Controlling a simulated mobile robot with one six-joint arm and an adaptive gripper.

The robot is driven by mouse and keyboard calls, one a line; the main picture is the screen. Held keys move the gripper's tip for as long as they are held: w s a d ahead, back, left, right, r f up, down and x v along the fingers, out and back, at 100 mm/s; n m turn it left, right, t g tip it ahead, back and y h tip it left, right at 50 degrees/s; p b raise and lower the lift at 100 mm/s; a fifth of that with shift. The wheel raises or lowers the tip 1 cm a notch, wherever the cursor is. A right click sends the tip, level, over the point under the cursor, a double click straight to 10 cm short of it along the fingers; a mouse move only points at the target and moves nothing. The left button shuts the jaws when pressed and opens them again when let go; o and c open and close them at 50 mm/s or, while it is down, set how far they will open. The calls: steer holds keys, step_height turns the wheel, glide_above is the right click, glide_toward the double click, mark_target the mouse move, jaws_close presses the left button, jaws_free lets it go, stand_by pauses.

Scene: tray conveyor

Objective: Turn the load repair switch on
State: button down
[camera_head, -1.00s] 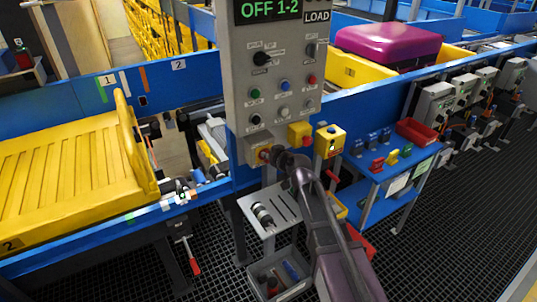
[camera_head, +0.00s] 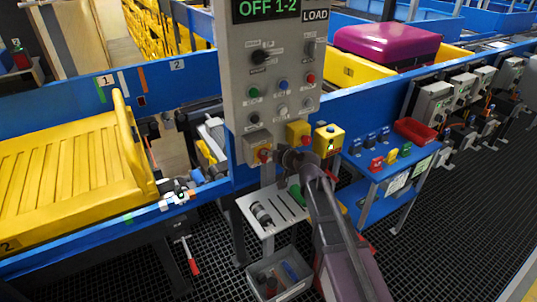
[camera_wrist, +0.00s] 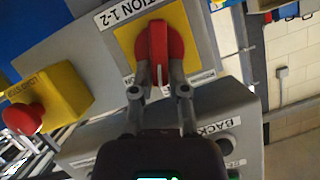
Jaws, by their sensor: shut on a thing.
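The grey control panel (camera_head: 285,80) stands upright in the middle of the head view. Its display reads "OFF 1-2", with a "LOAD" label beside it. A red rotary switch (camera_head: 264,155) on a yellow plate sits on a box at the panel's lower left. In the wrist view the red knob (camera_wrist: 158,45) is close and roughly vertical in the picture, on a tilted yellow plate (camera_wrist: 187,28) with a label ending "TION 1-2". My gripper (camera_wrist: 159,78) is shut on this knob, one finger on each side. In the head view my gripper (camera_head: 282,157) reaches it from the right.
A yellow box with a red button (camera_wrist: 25,115) is beside the switch. Another yellow button box (camera_head: 329,141) stands to its right. A blue stand (camera_head: 375,205) and a grey bin (camera_head: 279,275) are close to my arm. A yellow tray (camera_head: 65,185) lies on the left conveyor.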

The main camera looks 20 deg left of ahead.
steer(key=m, duration=0.1)
steer(key=m+g+y+b, duration=0.1)
steer(key=shift+w+f+m+y, duration=0.3)
steer(key=shift+f, duration=0.05)
steer(key=shift+w+d+f+m+g+y+b, duration=0.15)
steer(key=shift+m+y+b, duration=0.5)
steer(key=shift+m+b, duration=0.65)
steer(key=shift+f+m+g+y+b, duration=0.2)
steer(key=shift+m+y+b, duration=0.5)
steer(key=shift+m+b, duration=0.6)
steer(key=shift+w+d+f+m+g+y+b, duration=0.1)
steer(key=shift+f+m+g+y+b, duration=0.1)
steer(key=shift+m+y+b, duration=0.75)
steer(key=shift+m, duration=0.65)
steer(key=c, duration=0.7)
jaws_free()
steer(key=shift+r, duration=0.1)
steer(key=shift+o, duration=0.3)
steer(key=shift+a+h, duration=0.15)
steer(key=shift+h, duration=0.15)
